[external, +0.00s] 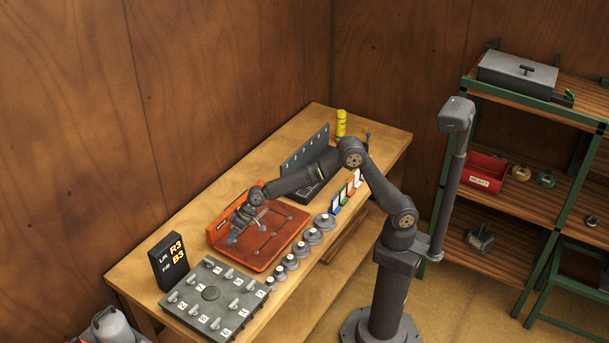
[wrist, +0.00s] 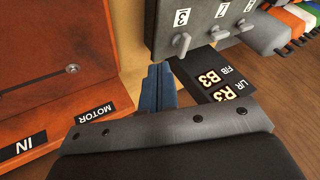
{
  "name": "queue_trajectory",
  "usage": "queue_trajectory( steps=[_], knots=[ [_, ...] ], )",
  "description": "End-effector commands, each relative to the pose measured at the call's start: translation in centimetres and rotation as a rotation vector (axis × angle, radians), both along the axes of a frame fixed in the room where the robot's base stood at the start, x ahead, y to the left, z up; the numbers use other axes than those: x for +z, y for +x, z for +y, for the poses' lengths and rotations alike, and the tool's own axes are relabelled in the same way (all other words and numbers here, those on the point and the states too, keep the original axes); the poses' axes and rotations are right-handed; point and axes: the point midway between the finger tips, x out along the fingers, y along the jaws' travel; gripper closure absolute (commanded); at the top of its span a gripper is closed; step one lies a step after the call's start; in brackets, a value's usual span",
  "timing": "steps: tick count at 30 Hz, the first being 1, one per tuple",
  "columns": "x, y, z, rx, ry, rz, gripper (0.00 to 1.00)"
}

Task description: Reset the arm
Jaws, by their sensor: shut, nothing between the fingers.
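My arm reaches from its pedestal over the workbench (external: 130,280). My gripper (external: 233,238) hangs over the orange tray-like board (external: 262,258) on the bench. In the wrist view its blue fingers (wrist: 160,75) are shut together with nothing between them. The orange board (wrist: 50,60) fills the left of that view, with MOTOR and IN labels. I cannot tell how high the fingers are above it.
A grey panel with several levers (external: 212,293) and a black display (external: 168,262) reading R3 and B3 stand at the bench's near left. Several grey weights (external: 301,248) line the bench's front edge. A yellow can (external: 341,123) stands behind. Shelves (external: 510,190) stand right.

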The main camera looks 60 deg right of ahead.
Motion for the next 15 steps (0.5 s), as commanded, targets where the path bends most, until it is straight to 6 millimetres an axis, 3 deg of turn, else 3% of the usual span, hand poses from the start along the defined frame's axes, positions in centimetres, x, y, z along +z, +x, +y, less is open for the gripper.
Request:
queue_trajectory(
  steps=[13,15],
  knots=[
    [-6.0,2.9,3.6,0.0,0.002,-0.001,1.0],
    [-5.9,2.8,5.3,0.004,0.003,-0.003,1.0]
  ],
)
